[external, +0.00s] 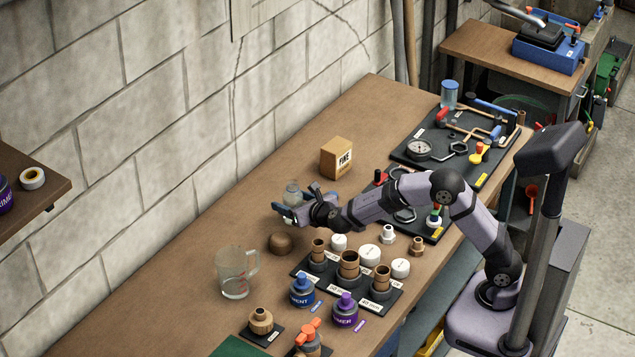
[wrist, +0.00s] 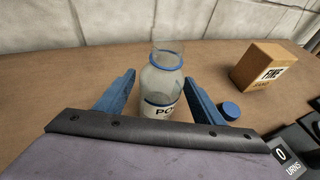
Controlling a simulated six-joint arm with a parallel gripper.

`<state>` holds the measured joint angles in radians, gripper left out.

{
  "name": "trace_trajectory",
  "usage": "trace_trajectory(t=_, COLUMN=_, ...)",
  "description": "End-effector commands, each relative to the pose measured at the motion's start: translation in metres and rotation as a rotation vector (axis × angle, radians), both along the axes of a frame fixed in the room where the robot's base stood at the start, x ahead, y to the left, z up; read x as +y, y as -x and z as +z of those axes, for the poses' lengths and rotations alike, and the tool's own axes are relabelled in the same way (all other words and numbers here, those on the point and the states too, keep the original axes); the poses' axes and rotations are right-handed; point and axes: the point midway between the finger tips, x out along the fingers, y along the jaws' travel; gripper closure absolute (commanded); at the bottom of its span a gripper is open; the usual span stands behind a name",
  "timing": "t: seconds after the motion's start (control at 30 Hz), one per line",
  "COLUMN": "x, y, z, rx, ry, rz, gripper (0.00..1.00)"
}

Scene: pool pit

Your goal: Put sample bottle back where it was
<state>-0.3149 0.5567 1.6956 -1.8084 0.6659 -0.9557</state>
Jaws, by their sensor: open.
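The sample bottle (wrist: 162,85) is a clear jar with a blue ring at its neck and a white label reading "PO". It stands upright between the two blue fingers of my gripper (wrist: 162,103) in the wrist view. The fingers are open, with a gap visible on each side of the bottle. In the external view the bottle (external: 292,192) shows just beyond my gripper (external: 296,212), which hides its lower part. A small blue round piece (wrist: 231,111) shows beside the right finger; I cannot tell whether it is a loose cap.
A brown dome (external: 280,244) and a clear jug (external: 236,275) are nearby at the front left. Pipe fittings on a dark board (external: 327,287) lie in front. Bench left of the bottle is clear.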

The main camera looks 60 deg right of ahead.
Motion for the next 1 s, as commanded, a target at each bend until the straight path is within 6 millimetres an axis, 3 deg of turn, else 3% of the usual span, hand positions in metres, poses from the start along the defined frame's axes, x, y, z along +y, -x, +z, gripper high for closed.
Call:
trace_trajectory(t=0.3, x=0.022, y=0.049, z=0.022, rx=-0.002, ry=-0.001, rz=0.004, gripper=0.38)
trace_trajectory(t=0.5, x=0.029, y=0.069, z=0.031, rx=-0.001, ry=0.0, rz=0.002, gripper=0.38)
trace_trajectory(t=1.0, x=0.032, y=0.077, z=0.034, rx=0.0, ry=0.0, rz=0.0, gripper=0.38)
